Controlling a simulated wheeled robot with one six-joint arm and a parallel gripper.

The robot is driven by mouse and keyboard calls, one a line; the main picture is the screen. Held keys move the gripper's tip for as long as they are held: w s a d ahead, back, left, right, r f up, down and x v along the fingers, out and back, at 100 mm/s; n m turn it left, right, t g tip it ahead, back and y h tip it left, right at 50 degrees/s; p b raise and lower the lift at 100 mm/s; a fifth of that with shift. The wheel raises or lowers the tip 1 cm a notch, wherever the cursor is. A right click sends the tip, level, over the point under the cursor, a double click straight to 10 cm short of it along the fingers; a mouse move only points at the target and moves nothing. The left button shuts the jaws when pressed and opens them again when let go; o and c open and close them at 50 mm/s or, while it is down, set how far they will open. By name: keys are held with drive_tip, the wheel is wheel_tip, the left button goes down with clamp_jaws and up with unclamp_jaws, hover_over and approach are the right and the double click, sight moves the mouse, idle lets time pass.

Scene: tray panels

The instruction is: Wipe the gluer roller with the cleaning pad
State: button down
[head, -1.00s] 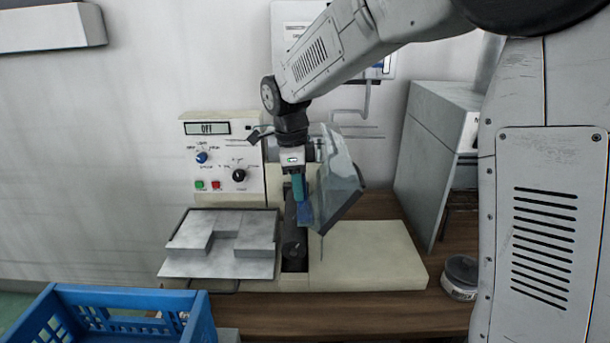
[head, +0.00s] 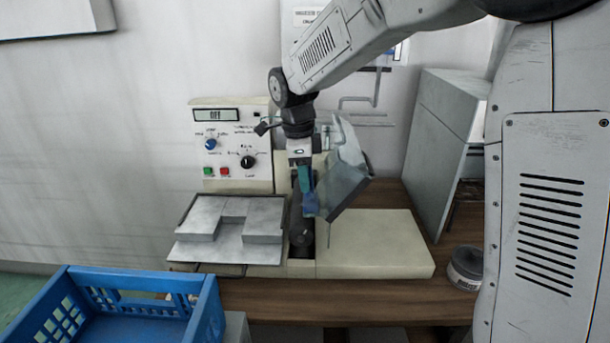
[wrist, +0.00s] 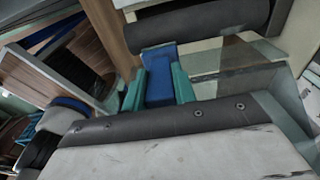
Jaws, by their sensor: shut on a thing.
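The gluer roller (head: 301,232) is a dark cylinder in a slot in the middle of the cream machine. In the wrist view the roller (wrist: 200,32) runs across the top. My gripper (head: 306,182) points down over the roller's far part, beside the tilted clear guard. Its teal fingers (wrist: 158,88) are shut on the blue cleaning pad (wrist: 158,74). The pad (head: 311,205) hangs below the fingertips, close to the roller; I cannot tell whether they touch. The fingers and pad hide part of the roller.
The clear guard (head: 347,178) stands close at the gripper's right. A control panel (head: 231,146) reading OFF is behind left. A metal tray (head: 225,255) with grey panels lies left. A blue crate (head: 207,310) is front left, a round tin (head: 466,268) right.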

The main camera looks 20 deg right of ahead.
drive_tip(key=shift+a+f, duration=0.2)
drive_tip(key=shift+f, duration=0.3)
drive_tip(key=shift+w, duration=0.15)
